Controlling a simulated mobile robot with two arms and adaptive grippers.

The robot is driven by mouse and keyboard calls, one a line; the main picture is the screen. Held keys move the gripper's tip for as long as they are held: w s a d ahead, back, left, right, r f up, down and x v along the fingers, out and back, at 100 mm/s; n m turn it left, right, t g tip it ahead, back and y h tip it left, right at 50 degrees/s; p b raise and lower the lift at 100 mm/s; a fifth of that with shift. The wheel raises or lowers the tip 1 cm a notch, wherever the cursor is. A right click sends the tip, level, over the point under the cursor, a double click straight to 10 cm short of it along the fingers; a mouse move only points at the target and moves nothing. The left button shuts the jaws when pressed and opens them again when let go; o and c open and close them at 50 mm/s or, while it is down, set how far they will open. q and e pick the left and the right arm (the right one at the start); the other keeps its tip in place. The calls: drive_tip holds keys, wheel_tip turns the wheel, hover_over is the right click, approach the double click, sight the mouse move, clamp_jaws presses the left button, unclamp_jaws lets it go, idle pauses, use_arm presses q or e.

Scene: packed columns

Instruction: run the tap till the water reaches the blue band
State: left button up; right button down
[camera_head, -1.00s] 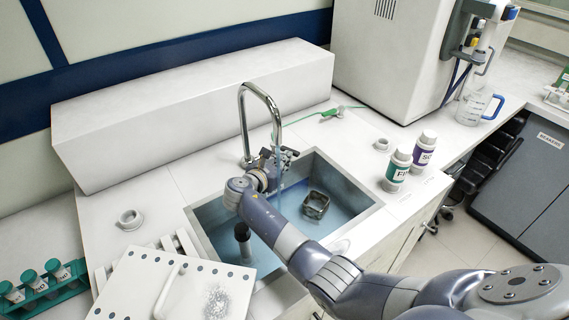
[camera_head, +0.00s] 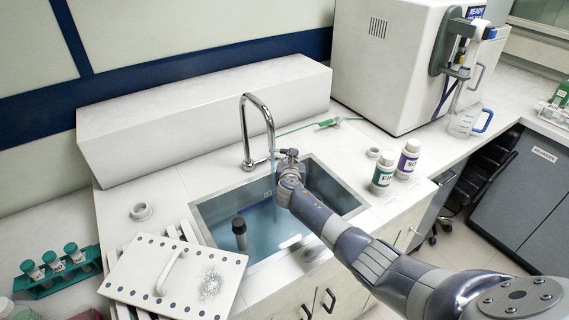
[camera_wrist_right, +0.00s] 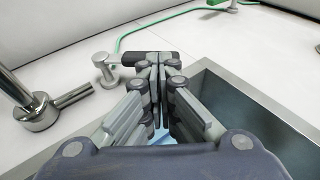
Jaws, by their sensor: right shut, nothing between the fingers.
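The chrome gooseneck tap (camera_head: 247,135) stands behind the sink (camera_head: 208,212), and a thin water stream (camera_head: 272,180) falls from its spout. Bluish water (camera_head: 265,228) stands in the sink. My right gripper (camera_head: 289,156) is over the back of the sink, right of the stream. In the wrist view the right gripper (camera_wrist_right: 156,62) is shut and empty, its tips by the dark handle of a small grey fitting (camera_wrist_right: 102,62); contact is unclear. The tap's base and lever (camera_wrist_right: 40,110) are at left. My left gripper is out of view.
A black upright pipe (camera_head: 239,228) stands in the sink. A white perforated board (camera_head: 130,275) lies at front left, near a rack of green-capped tubes (camera_head: 62,285). Two bottles, green-labelled (camera_head: 382,180) and purple-labelled (camera_head: 407,160), stand right of the sink. A jug (camera_head: 463,122) is farther right.

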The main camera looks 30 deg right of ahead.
drive_tip(key=w+d+n+y, duration=0.1)
drive_tip(key=w+d+n+t+y, duration=0.1)
drive_tip(key=y, duration=0.1)
drive_tip(key=shift+w+d+f+n, duration=0.3)
drive_tip(key=shift+d+n, duration=0.05)
drive_tip(key=shift+n, duration=0.05)
drive_tip(key=shift+w+d, duration=0.15)
drive_tip(key=shift+w+d+b, duration=0.15)
drive_tip(key=shift+w+b, duration=0.15)
drive_tip(key=shift+b, duration=0.05)
drive_tip(key=shift+w+d+r, duration=0.1)
drive_tip(key=shift+w+d, duration=0.15)
drive_tip(key=shift+w, duration=0.05)
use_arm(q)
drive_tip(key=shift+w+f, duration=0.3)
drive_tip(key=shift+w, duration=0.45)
